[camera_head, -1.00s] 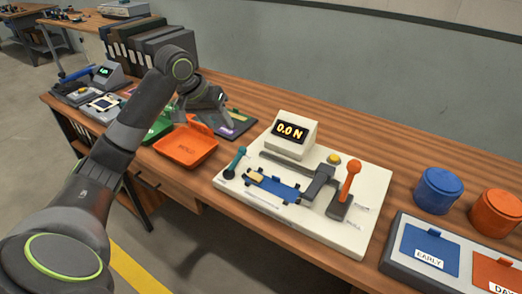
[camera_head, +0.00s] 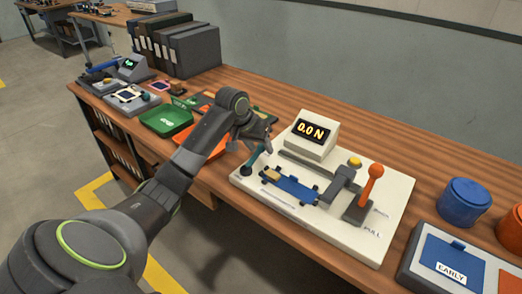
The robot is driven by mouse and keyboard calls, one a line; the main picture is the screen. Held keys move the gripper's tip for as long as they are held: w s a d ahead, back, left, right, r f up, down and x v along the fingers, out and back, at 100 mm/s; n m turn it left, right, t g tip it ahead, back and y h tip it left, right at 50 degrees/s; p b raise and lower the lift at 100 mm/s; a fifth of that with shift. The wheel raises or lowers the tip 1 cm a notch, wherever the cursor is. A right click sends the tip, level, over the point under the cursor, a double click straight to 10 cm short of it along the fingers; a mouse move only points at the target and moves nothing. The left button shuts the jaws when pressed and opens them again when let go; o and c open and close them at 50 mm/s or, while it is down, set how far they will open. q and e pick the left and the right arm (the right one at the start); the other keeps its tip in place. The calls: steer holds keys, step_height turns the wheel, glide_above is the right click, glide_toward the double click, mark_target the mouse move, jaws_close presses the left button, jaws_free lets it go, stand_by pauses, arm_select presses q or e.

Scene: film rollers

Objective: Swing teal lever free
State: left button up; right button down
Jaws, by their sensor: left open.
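The teal lever (camera_head: 250,163) stands at the left edge of a cream test fixture (camera_head: 330,226), leaning with its top to the right. My left gripper (camera_head: 254,143) is open at the lever's upper end. Its fingers partly hide the lever's top, and I cannot tell whether they touch it. A blue carriage (camera_head: 290,188) with a tan block (camera_head: 272,174) lies on the fixture, right of the teal lever. An orange-knobbed lever (camera_head: 370,185) stands upright at the fixture's right. My right gripper is out of view.
The fixture's display (camera_head: 311,131) reads 0.0 N. A green tray (camera_head: 167,119) and an orange tray, partly behind my left arm, lie to the left. Dark binders (camera_head: 190,50) stand at the back left. A blue canister (camera_head: 463,201) and an EARLY panel (camera_head: 450,262) are at the right.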

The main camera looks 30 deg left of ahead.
arm_select(q)
steer(key=shift+x, duration=0.9)
jaws_close()
